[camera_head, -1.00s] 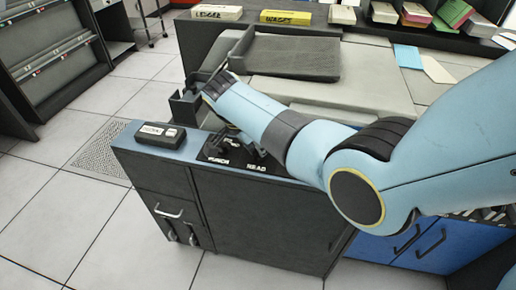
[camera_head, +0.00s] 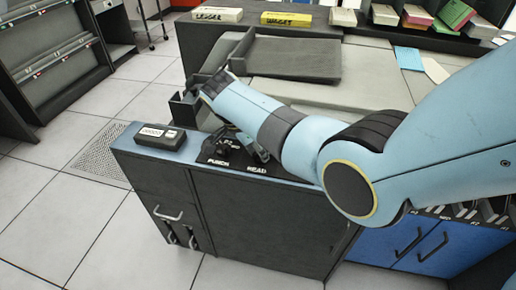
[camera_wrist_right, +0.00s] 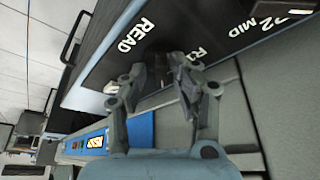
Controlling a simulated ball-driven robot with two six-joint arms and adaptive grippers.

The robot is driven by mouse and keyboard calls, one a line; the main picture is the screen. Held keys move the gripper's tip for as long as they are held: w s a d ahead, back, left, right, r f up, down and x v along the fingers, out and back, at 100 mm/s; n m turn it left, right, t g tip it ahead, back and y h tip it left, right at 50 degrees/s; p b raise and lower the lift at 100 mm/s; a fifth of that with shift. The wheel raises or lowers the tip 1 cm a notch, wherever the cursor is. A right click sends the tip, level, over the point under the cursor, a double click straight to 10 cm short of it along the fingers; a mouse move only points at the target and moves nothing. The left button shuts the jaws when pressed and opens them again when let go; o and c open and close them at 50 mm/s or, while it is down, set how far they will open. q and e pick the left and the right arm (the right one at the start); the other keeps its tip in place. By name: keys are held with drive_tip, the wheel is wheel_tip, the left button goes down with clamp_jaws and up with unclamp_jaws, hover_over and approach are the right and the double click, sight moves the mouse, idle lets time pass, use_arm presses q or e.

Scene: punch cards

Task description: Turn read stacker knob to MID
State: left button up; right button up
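The read stacker knob is a small dark shape (camera_wrist_right: 158,70) on the black panel strip by the white READ lettering (camera_wrist_right: 135,35). It is largely hidden and its pointer direction cannot be made out. A MID label (camera_wrist_right: 240,27) shows farther along the strip. My right gripper (camera_wrist_right: 160,72) reaches down at the knob, its fingertips apart on either side of the dark shape; whether they touch it is unclear. In the head view the right gripper (camera_head: 262,152) is partly covered by my forearm, beside the PUNCH and READ labels. My left gripper is not in view.
A small dark box (camera_head: 159,136) lies on the cabinet's left top edge. A grey tray (camera_head: 292,58) is behind my arm. Card boxes (camera_head: 286,19) line the back shelf. A blue cabinet front (camera_head: 400,240) is at the right.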

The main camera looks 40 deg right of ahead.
drive_tip(key=shift+w, duration=0.1)
drive_tip(key=shift+r, duration=0.25)
drive_tip(key=v, duration=1.1)
drive_tip(key=shift+r, duration=0.25)
drive_tip(key=shift+a, duration=0.1)
